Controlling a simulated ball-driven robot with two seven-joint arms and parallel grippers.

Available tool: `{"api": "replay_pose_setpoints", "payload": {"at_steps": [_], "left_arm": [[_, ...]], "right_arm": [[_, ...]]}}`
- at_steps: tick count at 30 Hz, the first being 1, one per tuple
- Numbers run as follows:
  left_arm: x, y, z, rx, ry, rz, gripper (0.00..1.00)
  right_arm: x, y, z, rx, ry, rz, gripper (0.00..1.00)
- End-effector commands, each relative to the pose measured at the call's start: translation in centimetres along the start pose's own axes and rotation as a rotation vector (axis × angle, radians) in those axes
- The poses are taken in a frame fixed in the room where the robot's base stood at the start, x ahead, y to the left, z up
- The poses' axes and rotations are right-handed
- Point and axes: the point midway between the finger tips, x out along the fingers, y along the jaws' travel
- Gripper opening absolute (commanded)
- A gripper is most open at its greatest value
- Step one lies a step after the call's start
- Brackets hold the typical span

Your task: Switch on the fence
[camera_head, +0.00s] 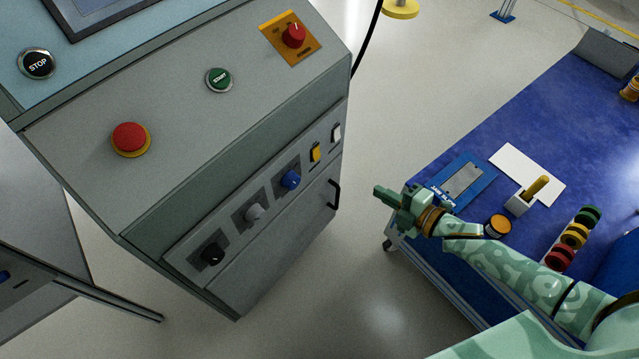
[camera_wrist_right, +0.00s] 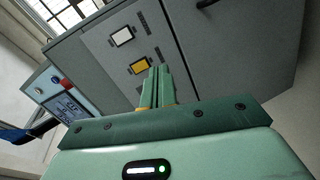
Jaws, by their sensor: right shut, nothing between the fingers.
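The grey control console (camera_head: 220,130) fills the left of the head view. Its lower front panel carries a yellow rocker switch (camera_head: 315,153) and a white rocker switch (camera_head: 336,133) side by side at the right end. I cannot read which one is for the fence. My right gripper (camera_head: 380,192) is shut and empty, in front of the console and apart from it. In the right wrist view my shut fingers (camera_wrist_right: 158,82) point toward the panel, with the yellow switch (camera_wrist_right: 140,66) just beyond their tips and the white switch (camera_wrist_right: 122,36) farther up. My left gripper is not in view.
The same panel has black (camera_head: 212,253), grey (camera_head: 254,211) and blue (camera_head: 290,179) knobs, with a black handle (camera_head: 334,194) below right. Red, green and black buttons sit on top. A blue-topped table (camera_head: 540,120) with tools stands at right. Open floor lies between.

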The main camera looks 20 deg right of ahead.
Motion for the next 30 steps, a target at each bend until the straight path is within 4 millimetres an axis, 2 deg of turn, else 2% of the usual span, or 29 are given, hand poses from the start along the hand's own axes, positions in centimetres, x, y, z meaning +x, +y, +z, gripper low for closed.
{"api": "replay_pose_setpoints", "payload": {"at_steps": [1,3,9,20,23,30], "left_arm": [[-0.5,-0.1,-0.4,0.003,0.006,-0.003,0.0],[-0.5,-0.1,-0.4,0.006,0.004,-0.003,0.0],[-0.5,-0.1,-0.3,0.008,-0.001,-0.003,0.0],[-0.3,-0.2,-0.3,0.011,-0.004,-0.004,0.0],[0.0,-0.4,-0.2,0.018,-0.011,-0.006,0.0],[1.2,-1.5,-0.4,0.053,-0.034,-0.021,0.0]], "right_arm": [[0.1,2.2,-1.5,-0.062,0.045,0.048,0.0],[0.2,3.5,-2.8,-0.14,0.084,0.093,0.0],[0.1,3.6,-3.1,-0.225,0.094,0.113,0.0],[0.6,3.5,-3.0,-0.221,0.092,0.111,0.0],[1.8,3.4,-3.1,-0.22,0.092,0.111,0.0],[6.7,3.6,-3.5,-0.218,0.092,0.109,0.0]]}}
